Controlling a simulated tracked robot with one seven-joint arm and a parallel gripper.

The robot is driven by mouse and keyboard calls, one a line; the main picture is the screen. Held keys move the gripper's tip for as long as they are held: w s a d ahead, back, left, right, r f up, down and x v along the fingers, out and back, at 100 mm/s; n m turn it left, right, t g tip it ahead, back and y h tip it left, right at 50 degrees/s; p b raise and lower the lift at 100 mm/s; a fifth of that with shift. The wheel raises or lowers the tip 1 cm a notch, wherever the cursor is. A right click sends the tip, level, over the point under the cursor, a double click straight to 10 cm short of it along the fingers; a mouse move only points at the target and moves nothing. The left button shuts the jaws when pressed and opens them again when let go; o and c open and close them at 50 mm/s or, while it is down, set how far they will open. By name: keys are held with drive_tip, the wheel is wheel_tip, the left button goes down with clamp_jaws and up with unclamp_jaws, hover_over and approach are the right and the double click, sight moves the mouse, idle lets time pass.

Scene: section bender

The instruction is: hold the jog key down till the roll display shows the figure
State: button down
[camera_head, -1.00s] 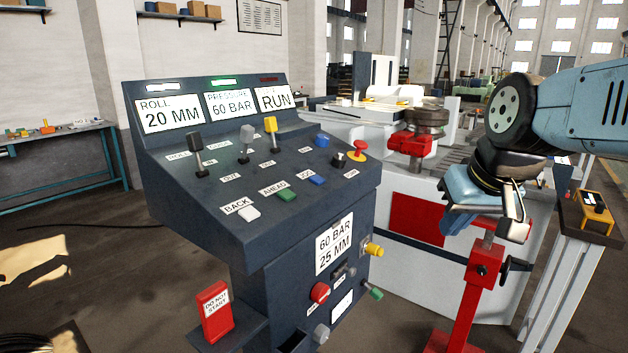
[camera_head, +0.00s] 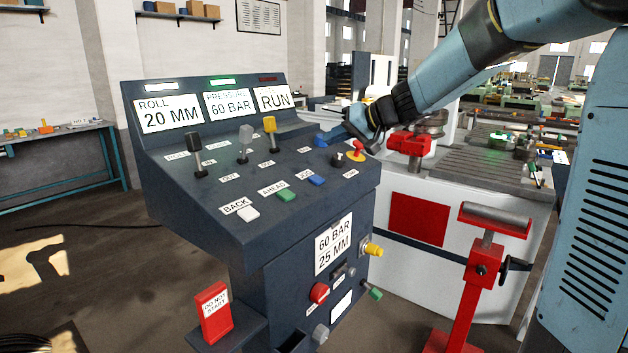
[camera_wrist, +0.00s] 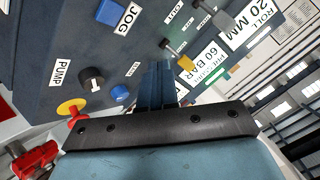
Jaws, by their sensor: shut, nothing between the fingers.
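The jog key is a blue button (camera_head: 317,180) beside the JOG label on the sloped console; in the wrist view the blue button (camera_wrist: 110,11) is at the top edge. The roll display (camera_head: 169,114) reads 20 MM. A plate on the console front (camera_head: 334,245) reads 60 BAR, 25 MM. My gripper (camera_head: 334,135) is shut and empty, over the upper right of the console, farther back than the jog key. In the wrist view my gripper (camera_wrist: 157,72) points at the panel, beside another blue button (camera_wrist: 120,92). Whether the fingertips touch the panel I cannot tell.
A red mushroom knob (camera_head: 358,149) on a yellow base and a black pump knob (camera_head: 338,160) stand near my gripper. Levers (camera_head: 270,126) rise left of it. Green (camera_head: 286,194) and white (camera_head: 248,214) keys lie left of the jog key. The pressure display (camera_head: 230,104) reads 60 BAR.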

sight(317, 180)
drive_tip(key=shift+w+a, duration=0.1)
drive_tip(key=shift+w, duration=0.2)
drive_tip(key=shift+f, duration=0.1)
drive_tip(key=shift+w+a+f, duration=0.25)
drive_tip(key=shift+a+f, duration=0.1)
drive_tip(key=shift+f, duration=1)
drive_tip(key=shift+w+a+f, duration=0.3)
drive_tip(key=shift+f, duration=1.1)
drive_tip(key=shift+w+a+f, duration=0.25)
drive_tip(key=shift+a+f, duration=0.1)
drive_tip(key=shift+f, duration=1)
drive_tip(key=shift+f, duration=0.1)
drive_tip(key=shift+a+f, duration=0.1)
drive_tip(key=shift+f, duration=0.15)
